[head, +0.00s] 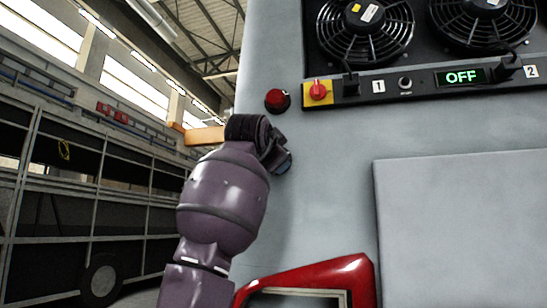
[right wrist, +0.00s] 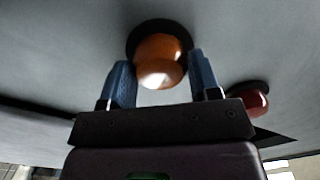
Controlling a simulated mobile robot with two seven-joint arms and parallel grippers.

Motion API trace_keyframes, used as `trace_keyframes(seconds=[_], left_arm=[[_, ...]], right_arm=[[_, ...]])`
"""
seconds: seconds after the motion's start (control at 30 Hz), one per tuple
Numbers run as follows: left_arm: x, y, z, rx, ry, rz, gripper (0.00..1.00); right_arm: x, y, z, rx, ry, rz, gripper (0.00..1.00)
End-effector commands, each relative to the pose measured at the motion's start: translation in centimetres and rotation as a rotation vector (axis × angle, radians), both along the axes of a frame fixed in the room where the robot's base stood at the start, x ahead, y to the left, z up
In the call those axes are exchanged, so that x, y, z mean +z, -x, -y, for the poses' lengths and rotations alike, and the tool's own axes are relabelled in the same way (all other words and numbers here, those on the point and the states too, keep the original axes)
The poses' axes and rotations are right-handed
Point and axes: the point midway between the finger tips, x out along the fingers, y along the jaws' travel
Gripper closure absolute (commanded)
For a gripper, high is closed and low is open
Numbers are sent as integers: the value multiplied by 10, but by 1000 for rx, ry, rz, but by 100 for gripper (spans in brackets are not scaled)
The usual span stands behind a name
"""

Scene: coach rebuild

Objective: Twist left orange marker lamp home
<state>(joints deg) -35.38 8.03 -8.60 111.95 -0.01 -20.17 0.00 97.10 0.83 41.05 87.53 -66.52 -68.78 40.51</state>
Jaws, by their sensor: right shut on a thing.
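The orange marker lamp (right wrist: 160,60) shows in the right wrist view, with its dark round base against the grey panel. My right gripper (right wrist: 162,80) is shut on it, with one blue finger on each side of the orange lens. In the head view my right gripper (head: 283,163) is at the left part of the grey panel (head: 330,205), and it hides the lamp there. I cannot tell how far the lamp is turned in its base. My left gripper is not in view.
A red lamp (head: 277,100) sits just above my gripper; it also shows in the right wrist view (right wrist: 252,103). A red-and-yellow switch (head: 318,93), an OFF display (head: 460,77) and fans (head: 365,30) are higher right. A red-framed light (head: 330,275) is below.

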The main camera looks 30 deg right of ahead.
Motion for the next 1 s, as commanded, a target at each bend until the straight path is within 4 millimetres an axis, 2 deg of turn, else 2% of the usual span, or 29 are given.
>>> trace_keyframes(seconds=[0.67, 0.7, 0.8, 0.83, 1.0], left_arm=[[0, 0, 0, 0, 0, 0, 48], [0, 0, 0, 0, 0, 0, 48], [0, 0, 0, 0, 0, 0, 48], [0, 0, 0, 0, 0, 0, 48], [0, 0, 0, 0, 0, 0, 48]], right_arm=[[0, 0, 0, 1, -38, 46, 67], [0, 0, 0, 1, -38, 45, 37], [0, 0, 0, 1, -38, 45, 22], [0, 0, 0, 1, -38, 45, 18], [0, 0, 0, 1, -37, 45, 18]])
